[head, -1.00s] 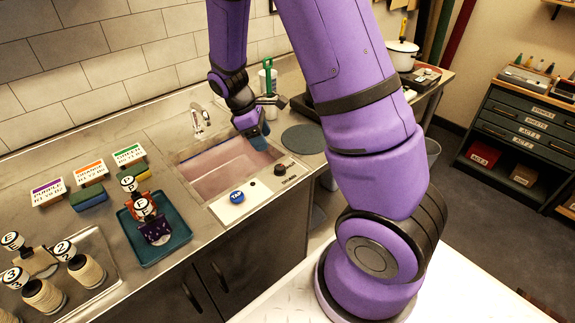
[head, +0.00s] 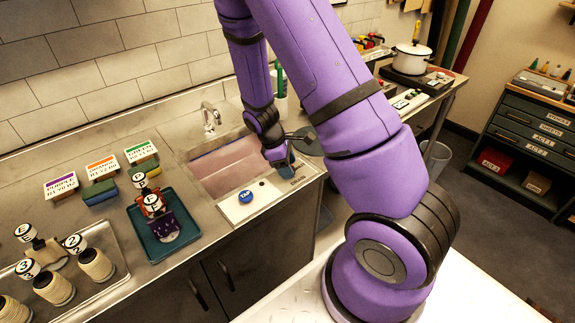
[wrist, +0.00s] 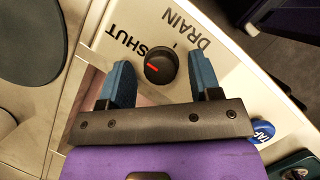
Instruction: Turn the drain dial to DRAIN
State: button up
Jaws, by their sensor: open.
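The drain dial (wrist: 160,66) is a round black knob with a red mark, on the pale sink panel (wrist: 228,70). Its red mark lies on the left part of its face, on the SHUT side. The printed words SHUT (wrist: 126,42) and DRAIN (wrist: 186,29) stand above it in the wrist view. My gripper (wrist: 160,78) is open, with one blue finger on each side of the dial and a gap to each. In the head view my gripper (head: 281,163) is over the panel's right end and hides the dial.
The blue TAP button (head: 245,196) sits on the same panel, left of my gripper. The sink basin (head: 225,168) lies behind it. A teal tray (head: 168,241) with bottles stands further left. A dark round disc (head: 306,141) lies right of the sink.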

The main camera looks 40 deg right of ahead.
jog(key=c, duration=0.9)
jog(key=shift+c, duration=0.2)
jog(key=shift+m, duration=0.4)
jog(key=m+g+y, duration=0.1)
jog(key=m, duration=0.2)
jog(key=shift+w+d+m, duration=0.1)
jog(key=shift+d+m, duration=0.05)
jog(key=shift+m, duration=0.25)
jog(key=m+y, duration=0.2)
jog(key=m, duration=0.2)
jog(key=shift+d+m, duration=0.1)
jog(key=shift+m, duration=0.2)
jog(key=m+y, duration=0.1)
jog(key=m, duration=0.3)
jog(key=shift+y, duration=0.4)
jog(key=shift+d+m+t+y, duration=0.1)
jog(key=shift+m+t+y, duration=0.35)
jog(key=shift+m, duration=1.75)
jog(key=shift+y, duration=0.25)
